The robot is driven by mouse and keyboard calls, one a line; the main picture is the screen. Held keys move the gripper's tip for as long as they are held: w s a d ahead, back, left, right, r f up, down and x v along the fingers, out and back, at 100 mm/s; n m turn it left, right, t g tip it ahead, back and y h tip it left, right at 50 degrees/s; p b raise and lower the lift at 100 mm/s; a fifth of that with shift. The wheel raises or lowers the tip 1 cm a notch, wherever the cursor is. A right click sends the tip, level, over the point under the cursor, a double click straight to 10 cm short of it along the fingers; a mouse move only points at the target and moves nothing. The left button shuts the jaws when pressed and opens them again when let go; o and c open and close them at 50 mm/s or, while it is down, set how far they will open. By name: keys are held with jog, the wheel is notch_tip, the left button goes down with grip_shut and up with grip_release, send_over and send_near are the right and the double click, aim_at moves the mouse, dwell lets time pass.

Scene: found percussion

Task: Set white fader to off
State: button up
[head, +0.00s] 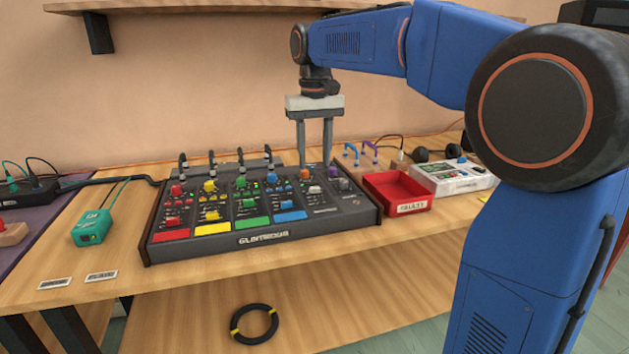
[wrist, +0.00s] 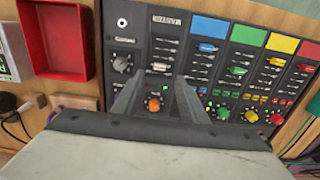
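The dark mixing console (head: 262,238) stands on the wooden bench. Its white fader (head: 315,189) is a small pale cap in the column below the orange knob (head: 305,174), right of the blue channel. The white fader also shows in the wrist view (wrist: 170,57), just beyond the fingertips. My gripper (head: 314,164) points down over this column with its two fingers apart and nothing between them. In the wrist view my gripper (wrist: 160,80) has the orange knob (wrist: 153,104) showing between its fingers. I cannot clearly read the fader's off mark.
Blue (head: 286,204), green, yellow and red faders sit to the left. A red tray (head: 398,192) and a white device (head: 452,177) stand right of the console. A teal box (head: 92,227) stands left. Cables rise behind the console.

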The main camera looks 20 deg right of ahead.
aim_at(314, 187)
notch_tip(314, 187, down, 7)
jog(key=shift+r, duration=0.1)
dwell(0.4)
grip_shut()
